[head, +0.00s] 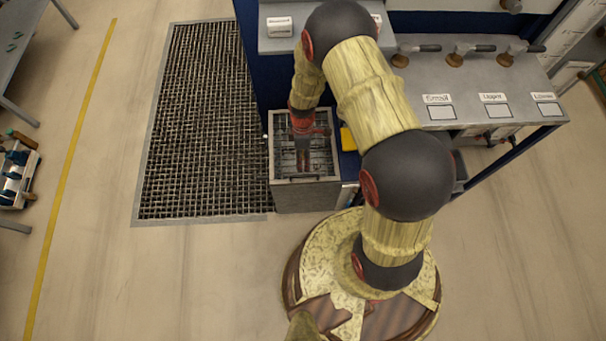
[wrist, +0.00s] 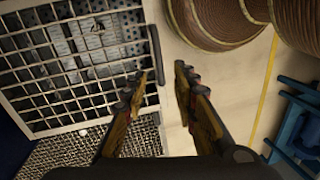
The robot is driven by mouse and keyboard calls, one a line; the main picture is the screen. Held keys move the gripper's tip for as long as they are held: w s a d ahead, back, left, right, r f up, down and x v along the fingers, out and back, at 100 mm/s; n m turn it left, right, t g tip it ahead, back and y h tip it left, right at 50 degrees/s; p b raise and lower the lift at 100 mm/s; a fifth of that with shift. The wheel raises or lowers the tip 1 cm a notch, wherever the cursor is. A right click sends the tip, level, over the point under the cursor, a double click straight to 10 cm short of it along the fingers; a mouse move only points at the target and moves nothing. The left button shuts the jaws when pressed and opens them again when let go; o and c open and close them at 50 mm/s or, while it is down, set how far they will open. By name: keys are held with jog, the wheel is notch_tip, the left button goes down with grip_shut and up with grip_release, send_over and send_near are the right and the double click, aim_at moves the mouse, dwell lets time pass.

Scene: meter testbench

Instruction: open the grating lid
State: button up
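The grating lid (head: 288,165) lies over the top of a grey metal box in the head view, partly hidden by my arm. In the wrist view the lid (wrist: 35,62) is a pale wire grid that looks flat and closed. A dark bar handle (wrist: 156,52) runs along its right edge there. My gripper (wrist: 160,79) is open and empty. Its fingertips are spread on either side of the handle's lower end in the picture; I cannot tell the height gap. In the head view my gripper (head: 303,150) is above the lid.
The grey box (head: 305,197) stands against a blue bench frame. A floor grating (head: 200,120) lies to its left. A yellow object (head: 348,139) is close on the box's right. The bench (head: 460,90) with several handles is at the right. Floor in front is free.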

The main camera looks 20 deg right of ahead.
jog(key=n, duration=0.1)
jog(key=b, duration=0.3)
send_over(304, 172)
jog(key=s+a, duration=0.1)
jog(key=s, duration=0.2)
jog(key=f, duration=0.7)
jog(key=shift+w+a+f, duration=0.1)
jog(key=shift+w+f, duration=0.1)
jog(key=shift+f, duration=0.2)
jog(key=shift+c, duration=0.3)
grip_shut()
